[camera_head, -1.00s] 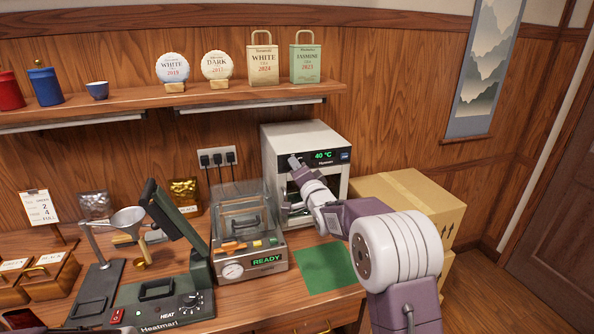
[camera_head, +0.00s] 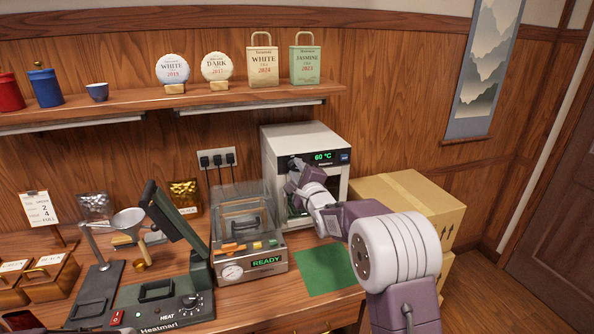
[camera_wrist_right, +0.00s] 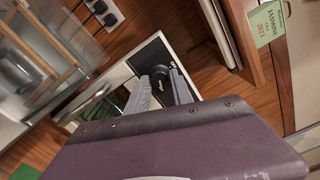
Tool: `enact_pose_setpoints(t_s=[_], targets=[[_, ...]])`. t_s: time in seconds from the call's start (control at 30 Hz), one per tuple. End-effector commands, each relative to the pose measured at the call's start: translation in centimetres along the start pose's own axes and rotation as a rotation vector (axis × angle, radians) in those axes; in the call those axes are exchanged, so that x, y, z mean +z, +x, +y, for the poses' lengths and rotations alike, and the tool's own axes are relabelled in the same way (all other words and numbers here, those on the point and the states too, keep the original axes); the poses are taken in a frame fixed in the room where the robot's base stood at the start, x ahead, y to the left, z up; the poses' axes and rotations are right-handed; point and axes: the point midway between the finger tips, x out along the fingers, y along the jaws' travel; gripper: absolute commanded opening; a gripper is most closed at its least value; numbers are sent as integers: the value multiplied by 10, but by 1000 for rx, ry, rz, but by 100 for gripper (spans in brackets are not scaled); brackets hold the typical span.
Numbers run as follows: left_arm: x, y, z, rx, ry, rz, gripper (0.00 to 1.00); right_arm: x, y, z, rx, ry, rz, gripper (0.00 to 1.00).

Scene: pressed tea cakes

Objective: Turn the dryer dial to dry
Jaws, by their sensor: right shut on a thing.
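The dryer (camera_head: 291,143) is a white box with a dark front panel at the back right of the bench in the head view. Its green display (camera_head: 323,156) reads 60 °C. The dial (camera_wrist_right: 158,73) is a round black knob on the dark panel in the right wrist view. My right gripper (camera_wrist_right: 160,87) is shut on the dial, with one finger on each side. In the head view my right gripper (camera_head: 295,164) is at the dryer's upper front, and it hides the dial. My left gripper is not in clear view.
A clear-lidded machine showing READY (camera_head: 267,262) stands left of the dryer. A green mat (camera_head: 326,270) lies in front of the dryer. Cardboard boxes (camera_head: 408,195) stand to its right. A shelf (camera_head: 140,112) with tea packages runs above the bench.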

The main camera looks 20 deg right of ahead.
Motion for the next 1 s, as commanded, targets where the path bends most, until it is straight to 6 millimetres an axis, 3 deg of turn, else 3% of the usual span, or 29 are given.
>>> enact_pose_setpoints(t_s=[0.4,0.87,0.9,0.97,1.0], targets=[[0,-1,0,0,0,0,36,-1,0,2,3,142,2,0],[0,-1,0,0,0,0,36,-1,0,3,4,153,3,0],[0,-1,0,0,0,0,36,-1,0,3,5,153,3,30],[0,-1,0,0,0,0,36,-1,0,3,4,153,3,47],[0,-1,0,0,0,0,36,-1,0,2,4,153,3,48]])
